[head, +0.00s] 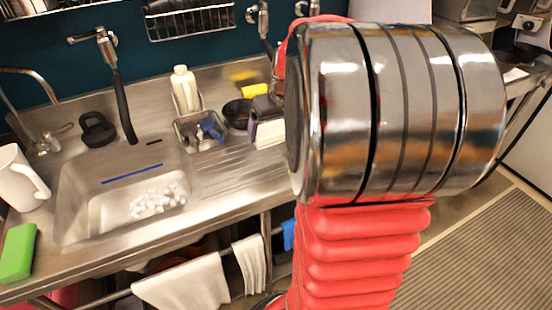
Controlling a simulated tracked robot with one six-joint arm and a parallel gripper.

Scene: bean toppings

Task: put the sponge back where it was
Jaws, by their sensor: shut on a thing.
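My gripper (272,91) shows only in part, dark, at the left edge of my large silver wrist joint, which hides most of it. It is shut on a yellow sponge (255,90), above the back of the steel counter. The exact contact of the fingers is too small to make out. A green sponge-like block (18,252) lies on the counter's front left corner, left of the sink (110,215).
White lumps (158,200) and a blue strip (132,174) lie in the sink. A white mug (22,180) stands at left. A white bottle (186,90), a small caddy (200,130) and a dark pan (237,113) stand behind the ribbed drainboard (225,165), which is partly clear.

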